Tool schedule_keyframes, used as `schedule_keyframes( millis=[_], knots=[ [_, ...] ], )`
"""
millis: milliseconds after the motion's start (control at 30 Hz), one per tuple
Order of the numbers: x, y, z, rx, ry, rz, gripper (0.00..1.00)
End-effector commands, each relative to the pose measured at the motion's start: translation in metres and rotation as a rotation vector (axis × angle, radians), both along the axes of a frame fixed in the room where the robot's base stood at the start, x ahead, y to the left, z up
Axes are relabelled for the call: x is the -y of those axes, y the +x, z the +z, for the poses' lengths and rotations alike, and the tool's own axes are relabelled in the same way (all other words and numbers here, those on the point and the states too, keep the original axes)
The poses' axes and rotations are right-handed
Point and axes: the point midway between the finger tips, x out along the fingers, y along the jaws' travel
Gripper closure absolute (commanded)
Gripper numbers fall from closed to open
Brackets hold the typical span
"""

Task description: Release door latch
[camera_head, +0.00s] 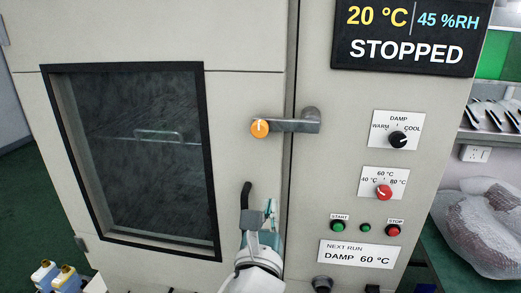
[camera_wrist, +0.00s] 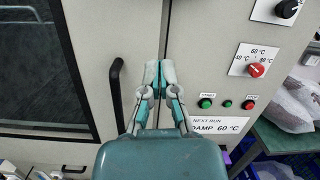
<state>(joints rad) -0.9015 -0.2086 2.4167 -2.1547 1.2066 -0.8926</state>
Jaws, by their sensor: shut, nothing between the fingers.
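The door latch (camera_head: 292,124) is a grey lever lying roughly level across the seam between the door and the control panel, with an orange knob (camera_head: 260,128) at its left end. The chamber door (camera_head: 230,60) is pale, with a dark window, and looks closed. A black curved door handle (camera_head: 246,192) stands below the latch. It also shows in the wrist view (camera_wrist: 116,92), left of my fingers. My gripper (camera_head: 270,208) is below the latch and just right of the handle, apart from the latch. Its fingers (camera_wrist: 158,68) are together and empty. The wrist view does not show the latch.
The control panel right of the seam has a DAMP dial (camera_head: 398,140), a red temperature dial (camera_head: 384,192), a green START button (camera_head: 337,227) and a red STOP button (camera_head: 393,230). The display (camera_head: 405,35) reads STOPPED, 20 °C. A wrapped bundle (camera_head: 480,225) lies at the right.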

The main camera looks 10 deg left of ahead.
Motion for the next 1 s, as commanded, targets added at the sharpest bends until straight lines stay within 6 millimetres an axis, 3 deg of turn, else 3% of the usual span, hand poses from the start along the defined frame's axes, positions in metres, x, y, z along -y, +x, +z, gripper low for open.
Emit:
schedule_keyframes(
  millis=[133,533,667,1000],
  knots=[
    [-0.018,-0.005,0.003,0.035,-0.060,0.049,1.00],
    [-0.018,-0.001,0.005,0.039,-0.063,0.050,1.00],
    [-0.018,0.015,0.008,0.037,-0.061,0.047,1.00],
    [-0.021,0.078,0.023,0.037,-0.062,0.046,1.00]
  ],
)
